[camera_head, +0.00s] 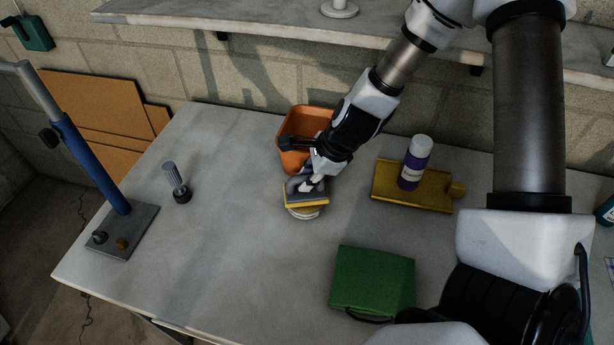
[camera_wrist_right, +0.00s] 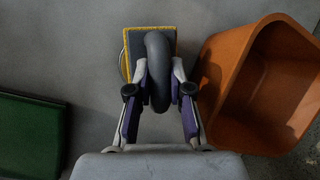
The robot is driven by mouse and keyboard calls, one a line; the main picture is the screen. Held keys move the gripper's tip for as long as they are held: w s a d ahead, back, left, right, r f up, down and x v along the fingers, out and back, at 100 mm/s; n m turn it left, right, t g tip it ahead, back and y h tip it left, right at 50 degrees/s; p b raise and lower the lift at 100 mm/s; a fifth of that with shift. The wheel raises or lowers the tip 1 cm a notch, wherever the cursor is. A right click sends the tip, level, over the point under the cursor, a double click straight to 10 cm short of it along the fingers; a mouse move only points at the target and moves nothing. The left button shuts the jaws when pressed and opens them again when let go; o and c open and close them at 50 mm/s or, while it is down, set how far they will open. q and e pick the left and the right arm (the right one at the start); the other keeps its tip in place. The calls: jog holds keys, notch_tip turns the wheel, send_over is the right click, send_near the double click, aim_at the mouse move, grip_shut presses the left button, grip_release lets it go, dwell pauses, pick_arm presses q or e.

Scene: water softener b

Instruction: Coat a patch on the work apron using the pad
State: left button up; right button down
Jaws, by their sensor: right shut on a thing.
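The pad (camera_head: 294,199) has a grey top with a yellow edge and a dark grey curved handle. My right gripper (camera_head: 313,180) is shut on the handle, and the pad is over a round pale dish (camera_head: 303,213) that it mostly covers. I cannot tell whether pad and dish touch. In the right wrist view, the fingers (camera_wrist_right: 159,72) flank the handle above the pad (camera_wrist_right: 138,38). My left gripper is not in view.
An orange bin (camera_head: 291,152) stands right behind the gripper. A yellow tray (camera_head: 434,190) carries a purple-and-white bottle (camera_head: 415,163) to the right. A blue post stand (camera_head: 92,178) and a small grey-handled tool (camera_head: 177,184) are at left. The left front of the table is clear.

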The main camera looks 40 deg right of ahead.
aim_at(308, 176)
notch_tip(308, 176, up, 6)
jog(key=p, duration=0.5)
jog(key=shift+r, duration=0.1)
dwell(0.5)
